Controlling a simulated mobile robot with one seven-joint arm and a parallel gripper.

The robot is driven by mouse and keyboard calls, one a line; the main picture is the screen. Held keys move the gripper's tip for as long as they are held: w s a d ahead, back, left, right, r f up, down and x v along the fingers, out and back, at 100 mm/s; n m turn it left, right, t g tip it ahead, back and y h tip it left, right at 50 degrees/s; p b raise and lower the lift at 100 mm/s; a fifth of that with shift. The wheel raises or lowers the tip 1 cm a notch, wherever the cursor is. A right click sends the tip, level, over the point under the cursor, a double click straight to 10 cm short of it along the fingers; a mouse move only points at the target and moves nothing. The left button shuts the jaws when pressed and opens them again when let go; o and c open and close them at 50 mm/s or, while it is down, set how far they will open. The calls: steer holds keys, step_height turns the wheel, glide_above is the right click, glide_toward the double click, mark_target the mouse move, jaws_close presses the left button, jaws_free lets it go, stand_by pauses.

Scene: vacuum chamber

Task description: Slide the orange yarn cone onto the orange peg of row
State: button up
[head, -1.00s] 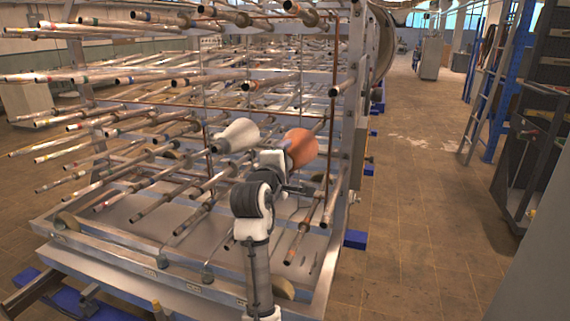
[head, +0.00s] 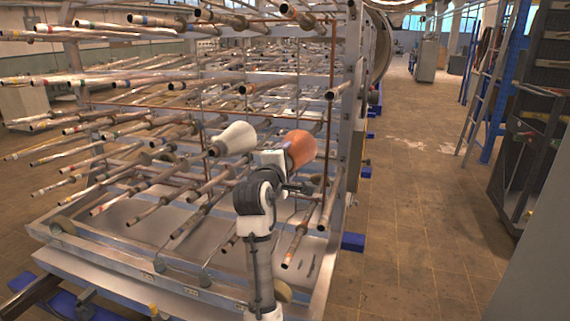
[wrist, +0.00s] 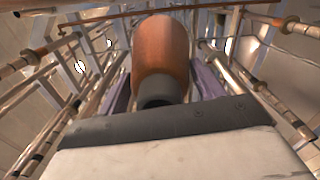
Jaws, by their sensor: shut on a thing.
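The orange yarn cone (head: 301,147) is held up in front of the right part of the peg rack. In the wrist view the cone (wrist: 162,50) lies straight ahead, its dark narrow end toward the camera. My gripper (head: 284,163) is shut on the cone; in the wrist view my gripper's fingers (wrist: 163,88) flank it on both sides. The cone looks apart from the pegs, though depth is hard to judge. Several peg tips carry coloured bands; I cannot tell for sure which is the orange peg.
A white yarn cone (head: 235,139) sits on a peg just left of the orange cone. Several bare metal pegs (head: 328,207) stick out toward me around the arm. The rack's upright frame (head: 350,130) stands at right, with open floor (head: 415,190) beyond it.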

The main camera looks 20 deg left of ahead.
steer(key=shift+w, duration=1.6)
steer(key=shift+w+d, duration=0.1)
steer(key=shift+w, duration=0.1)
steer(key=shift+w+f, duration=0.1)
steer(key=shift+w, duration=0.25)
steer(key=o, duration=1.7)
steer(key=shift+f, duration=0.15)
steer(key=s+b, duration=0.1)
steer(key=s, duration=0.3)
steer(key=s+r+b, duration=0.1)
steer(key=s+b, duration=0.1)
steer(key=s, duration=0.3)
steer(key=s+b, duration=0.2)
steer(key=s, duration=0.2)
steer(key=shift+s+a+r, duration=0.15)
steer(key=shift+s+a, duration=0.1)
steer(key=shift+s, duration=0.1)
